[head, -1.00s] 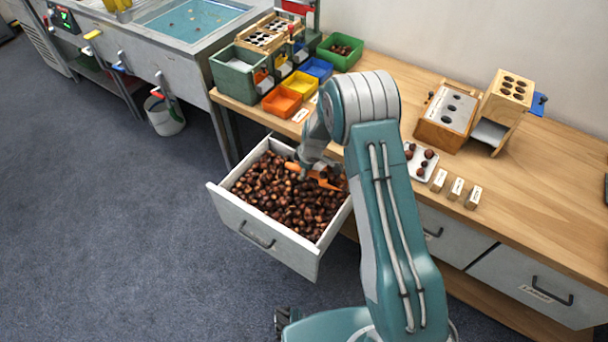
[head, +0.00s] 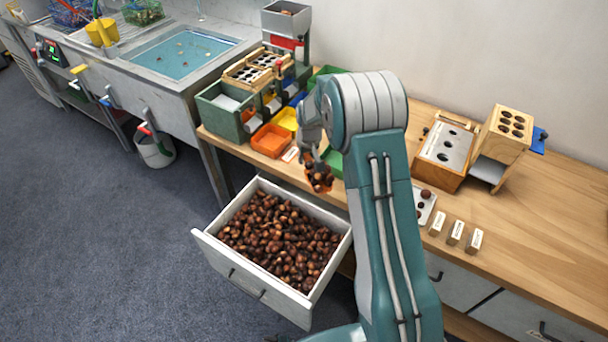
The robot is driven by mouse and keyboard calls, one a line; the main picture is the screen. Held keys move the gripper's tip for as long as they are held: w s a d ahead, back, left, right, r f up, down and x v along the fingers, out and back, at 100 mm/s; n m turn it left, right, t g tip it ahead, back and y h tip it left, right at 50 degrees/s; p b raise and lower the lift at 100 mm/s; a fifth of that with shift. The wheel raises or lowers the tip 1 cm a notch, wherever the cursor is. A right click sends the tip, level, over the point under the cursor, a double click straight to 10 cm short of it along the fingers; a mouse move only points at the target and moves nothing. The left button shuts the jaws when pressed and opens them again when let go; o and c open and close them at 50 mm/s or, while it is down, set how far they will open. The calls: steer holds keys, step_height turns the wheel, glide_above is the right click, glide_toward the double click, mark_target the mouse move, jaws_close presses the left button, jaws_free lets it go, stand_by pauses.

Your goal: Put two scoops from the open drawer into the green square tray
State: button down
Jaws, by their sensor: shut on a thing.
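My gripper (head: 313,153) is shut on an orange scoop (head: 320,186), whose handle is largely hidden. Brown chestnuts (head: 318,176) fill the scoop, raised above the bench's front edge. The open drawer (head: 216,249), a light box with many chestnuts (head: 280,245), lies below and to the left of the scoop. A green tray (head: 333,161) shows in part just behind the scoop, mostly hidden by my arm. Another green container (head: 322,72) shows farther back, also mostly covered. I cannot tell which is the square tray.
An orange tray (head: 270,140), a yellow tray (head: 285,119) and a green box (head: 222,112) stand left of my gripper. A wooden device (head: 447,145) and small labelled blocks (head: 456,232) stand right of my arm. A sink (head: 180,52) is at upper left.

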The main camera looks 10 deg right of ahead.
steer(key=w+d+n+y, duration=0.1)
steer(key=w+n, duration=0.5)
steer(key=w, duration=0.9)
steer(key=shift+w+d+r+n, duration=0.25)
steer(key=shift+w+r+n, duration=0.05)
steer(key=shift+w+n, duration=0.1)
steer(key=shift+r, duration=0.15)
steer(key=shift+d+y, duration=0.1)
steer(key=shift+y, duration=0.3)
steer(key=s+d+r+t+y, duration=0.5)
steer(key=s+r+t+y, duration=0.1)
steer(key=r+t+y, duration=0.2)
steer(key=shift+d+r+t, duration=0.25)
steer(key=shift+r+t, duration=0.15)
steer(key=shift+t, duration=0.2)
steer(key=shift+s, duration=0.1)
